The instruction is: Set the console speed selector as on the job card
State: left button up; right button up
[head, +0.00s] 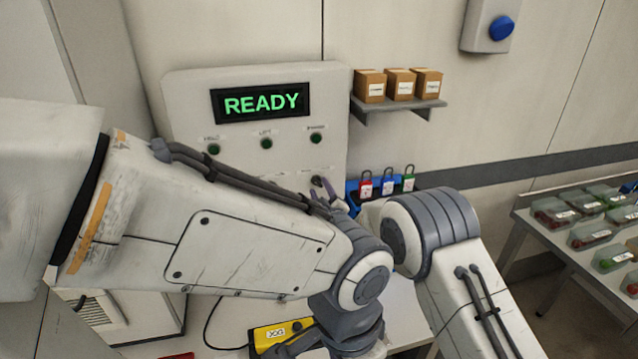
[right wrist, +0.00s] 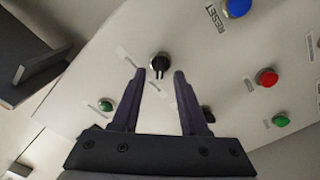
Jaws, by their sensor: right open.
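The console (head: 185,95) is a pale panel with a lit READY display (head: 261,103). A black selector knob (right wrist: 159,63) with a light pointer line sits on its face in the right wrist view. My right gripper (right wrist: 160,74) is open, with its fingertips just short of the knob and to either side of it; I see no contact. In the head view, my right gripper (head: 322,189) is at the lower console, partly behind my left arm. Setting labels by the knob are too small to read. My left gripper is mostly hidden at the bottom. I cannot make out a job card.
In the right wrist view, a blue RESET button (right wrist: 238,8), a red button (right wrist: 267,77) and a green button (right wrist: 281,120) are nearby. Padlocks (head: 388,183) hang right of the console. A yellow labelled object (head: 272,336) lies below. A shelf (head: 400,106) holds boxes.

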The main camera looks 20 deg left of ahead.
jog(key=shift+x, duration=0.95)
grip_shut()
